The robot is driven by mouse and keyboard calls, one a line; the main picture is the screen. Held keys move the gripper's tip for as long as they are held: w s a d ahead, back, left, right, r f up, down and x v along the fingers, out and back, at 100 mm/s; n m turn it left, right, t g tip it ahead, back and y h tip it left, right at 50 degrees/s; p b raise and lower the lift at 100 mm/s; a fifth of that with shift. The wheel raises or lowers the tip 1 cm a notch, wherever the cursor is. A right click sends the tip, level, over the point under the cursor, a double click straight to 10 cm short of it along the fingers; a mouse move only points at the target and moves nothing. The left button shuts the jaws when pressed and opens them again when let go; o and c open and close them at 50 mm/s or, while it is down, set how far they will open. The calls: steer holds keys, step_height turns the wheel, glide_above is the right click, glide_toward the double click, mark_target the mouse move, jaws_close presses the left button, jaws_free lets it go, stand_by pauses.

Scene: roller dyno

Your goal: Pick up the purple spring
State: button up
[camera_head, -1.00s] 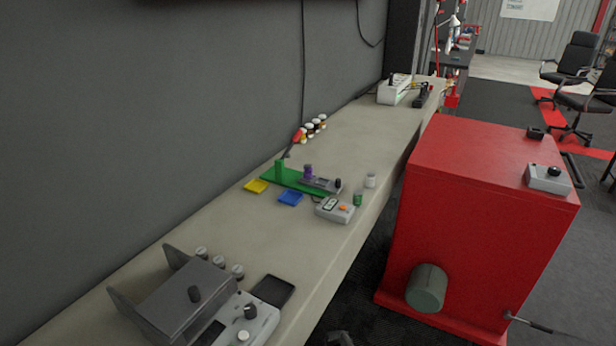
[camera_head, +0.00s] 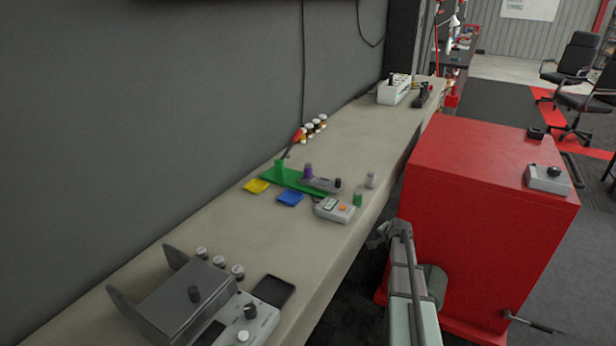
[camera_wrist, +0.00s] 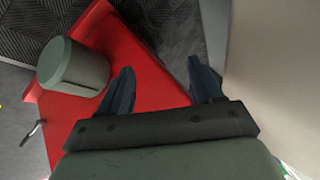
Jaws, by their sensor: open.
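The purple spring (camera_head: 308,170) is a small upright purple piece on the bench, beside the green board (camera_head: 290,179) and a grey device (camera_head: 319,185). Its contact with them is too small to tell. In the head view my gripper (camera_head: 381,234) is at the bench's front edge, beside the red cabinet, to the right of and nearer than the spring. In the wrist view my gripper (camera_wrist: 160,85) has its two dark fingers apart with nothing between them. The spring does not show in the wrist view.
The red cabinet (camera_head: 490,190) stands right of the bench (camera_head: 250,235). The bench front is partly clear.

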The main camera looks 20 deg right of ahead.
steer(key=w+d+r+m+t, duration=0.1)
steer(key=w+d+r, duration=0.15)
steer(key=r, duration=0.25)
steer(key=w+d+r+m+t+h, duration=0.1)
steer(key=w+d+r, duration=0.1)
steer(key=d+r, duration=0.3)
steer(key=w+d+r+m+t, duration=0.1)
steer(key=w+d+r, duration=0.1)
steer(key=r, duration=0.4)
steer(key=w+a+r+t, duration=0.1)
steer(key=w+a+r, duration=0.15)
steer(key=r, duration=0.25)
steer(key=w+a+r, duration=0.1)
steer(key=w+r, duration=0.2)
steer(key=r, duration=0.3)
step_height(320, 180, up, 14)
steer(key=n+g+y, duration=0.2)
steer(key=g+y, duration=0.1)
steer(key=g, duration=0.9)
glide_above(307, 166)
steer(key=d, duration=0.1)
steer(key=f, duration=0.8)
steer(key=shift+s+f, duration=0.2)
steer(key=shift+f, duration=0.15)
steer(key=shift+w+a+f, duration=0.1)
steer(key=shift+a+f, duration=0.15)
steer(key=shift+f, duration=1.15)
steer(key=shift+w+a+f, duration=0.1)
steer(key=shift+a+f, duration=0.1)
steer(key=shift+f, duration=1.15)
